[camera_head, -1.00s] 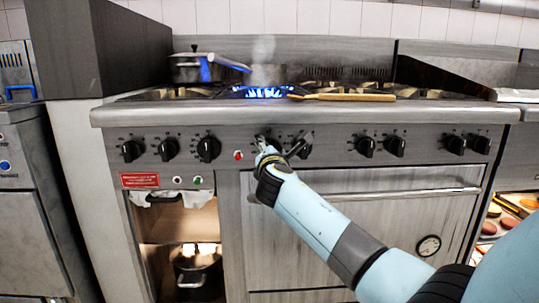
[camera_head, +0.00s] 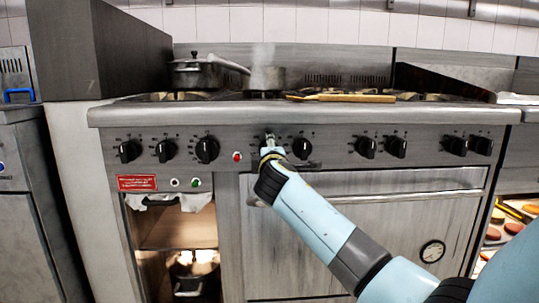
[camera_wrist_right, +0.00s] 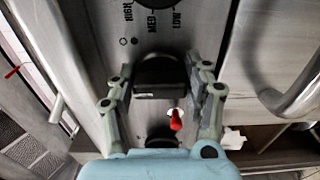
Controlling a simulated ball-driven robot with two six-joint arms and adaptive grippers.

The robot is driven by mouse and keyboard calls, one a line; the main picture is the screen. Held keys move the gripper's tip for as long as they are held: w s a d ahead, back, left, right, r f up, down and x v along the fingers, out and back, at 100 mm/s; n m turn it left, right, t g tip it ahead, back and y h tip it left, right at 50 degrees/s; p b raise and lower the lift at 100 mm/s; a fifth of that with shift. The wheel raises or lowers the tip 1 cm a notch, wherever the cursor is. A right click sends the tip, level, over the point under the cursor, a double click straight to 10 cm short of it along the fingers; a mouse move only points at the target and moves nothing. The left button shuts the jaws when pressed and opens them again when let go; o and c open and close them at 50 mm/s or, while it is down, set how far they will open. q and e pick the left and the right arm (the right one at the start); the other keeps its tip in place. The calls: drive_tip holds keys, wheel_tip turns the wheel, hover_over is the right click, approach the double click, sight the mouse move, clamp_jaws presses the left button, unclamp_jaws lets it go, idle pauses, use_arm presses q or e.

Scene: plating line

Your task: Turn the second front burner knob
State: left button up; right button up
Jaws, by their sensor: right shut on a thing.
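The black burner knob (camera_wrist_right: 160,77) is between the two fingers of my right gripper (camera_wrist_right: 160,88) in the right wrist view, and the gripper is shut on it. In the head view my right gripper (camera_head: 270,148) is at the stove's front panel, covering most of that knob. My left gripper is not in view.
More knobs line the panel, including a left one (camera_head: 207,149) and a right one (camera_head: 366,147). A steaming pot (camera_head: 267,78), a lidded pot (camera_head: 194,72) and a wooden utensil (camera_head: 345,98) are on the stovetop. The oven handle (camera_head: 405,195) juts out below.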

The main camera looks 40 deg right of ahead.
drive_tip(key=shift+f, duration=0.1)
idle(0.5)
drive_tip(key=o, duration=1.1)
drive_tip(key=v, duration=1.2)
drive_tip(key=shift+s+d, duration=0.1)
